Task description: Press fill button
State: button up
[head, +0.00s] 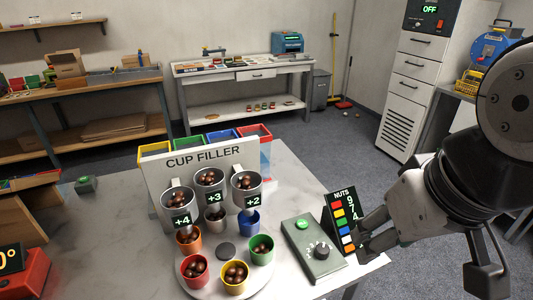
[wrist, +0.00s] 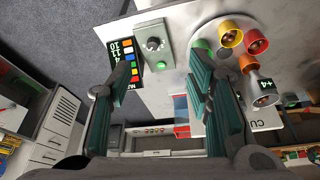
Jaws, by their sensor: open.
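A grey control box (head: 313,248) stands on the white table, right of the cup filler. No label on this button can be read. My gripper (head: 368,240) is open and empty, right of the box beside the nuts board. In the wrist view the green button (wrist: 161,65) and dial (wrist: 153,44) show between the spread fingers (wrist: 165,75). The cup filler (head: 205,162) has three metal hoppers of chestnuts marked +4, +3 and +2. Another green button (head: 84,180) sits on a small grey box at the far left.
A black nuts board (head: 342,218) with coloured squares stands close to my gripper. Several coloured cups with chestnuts, including a yellow cup (head: 235,281), ring a round turntable. A red device (head: 25,278) is at the left front. The table's left middle is clear.

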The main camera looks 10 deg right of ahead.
jog(key=shift+w, duration=0.1)
grip_shut()
dwell(1.0)
